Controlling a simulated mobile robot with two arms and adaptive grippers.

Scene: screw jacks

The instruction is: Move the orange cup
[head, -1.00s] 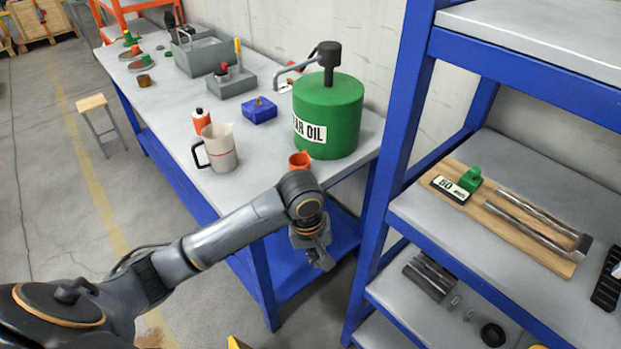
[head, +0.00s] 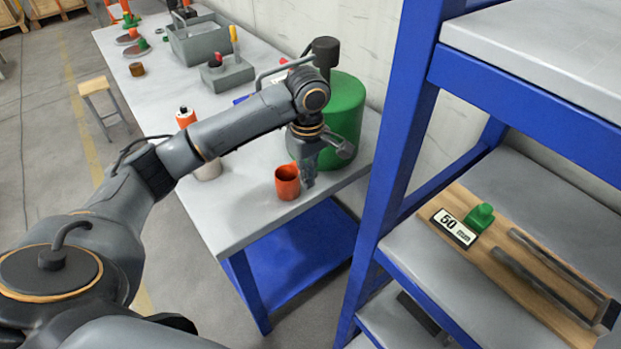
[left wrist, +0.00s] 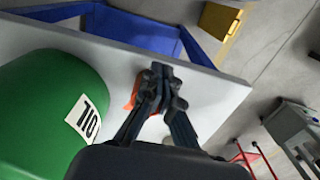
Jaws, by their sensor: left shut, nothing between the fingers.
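I cannot tell whether the fingers touch the cup. My right gripper is not in view.
A large green oil can (head: 345,118) stands close behind my gripper; it also fills the left wrist view's left side (left wrist: 45,105). A blue shelf rack (head: 392,150) rises to the right. My forearm covers most of the jug (head: 208,170). The table's front corner is clear.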

